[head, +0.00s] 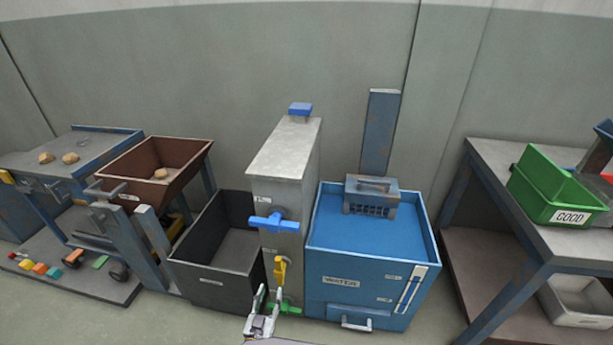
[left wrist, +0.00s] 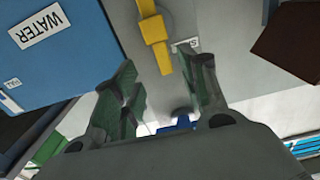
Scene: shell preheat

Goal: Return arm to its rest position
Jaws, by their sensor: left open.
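My left gripper (head: 267,296) is low at the front of the grey metal column, open and empty. In the left wrist view its two fingers (left wrist: 165,75) stand apart, with the yellow handle (left wrist: 155,38) beyond and between them. I cannot tell if they touch it. The yellow handle (head: 280,268) hangs down on the column's front in the head view. My right gripper does not show.
The blue WATER tank (head: 365,268) stands close right of the column (head: 283,160), an open dark bin (head: 212,278) close left. Farther left is a brown hopper (head: 140,177). A green GOOD bin (head: 545,190) sits on the right table (head: 500,155). Floor shows along the front.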

